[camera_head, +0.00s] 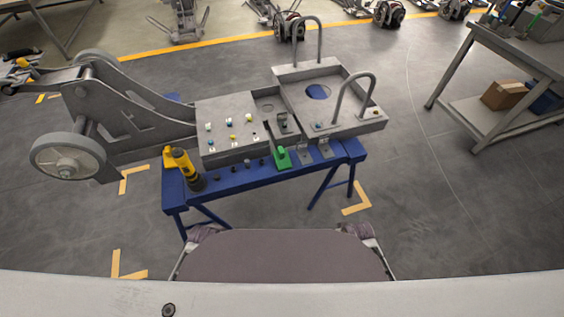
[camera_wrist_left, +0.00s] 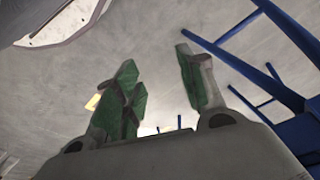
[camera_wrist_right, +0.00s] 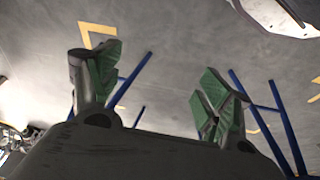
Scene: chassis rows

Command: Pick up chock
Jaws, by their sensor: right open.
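A small green block (camera_head: 282,157), which may be the chock, sits on the front edge of the blue bench (camera_head: 240,180) in the head view. Two small grey angled pieces (camera_head: 315,151) stand just right of it; I cannot tell for sure which piece is the chock. My left gripper (camera_wrist_left: 156,75) is open and empty in the left wrist view, its green-padded fingers apart. My right gripper (camera_wrist_right: 155,75) is open and empty in the right wrist view. Neither gripper shows in the head view, and neither touches anything in its wrist view.
A grey wheeled chassis (camera_head: 150,115) with small coloured fittings and two upright hoops rests on the bench. A yellow and black tool (camera_head: 186,168) stands at the bench's left end. A grey table (camera_head: 515,60) stands at the right. The floor between is clear.

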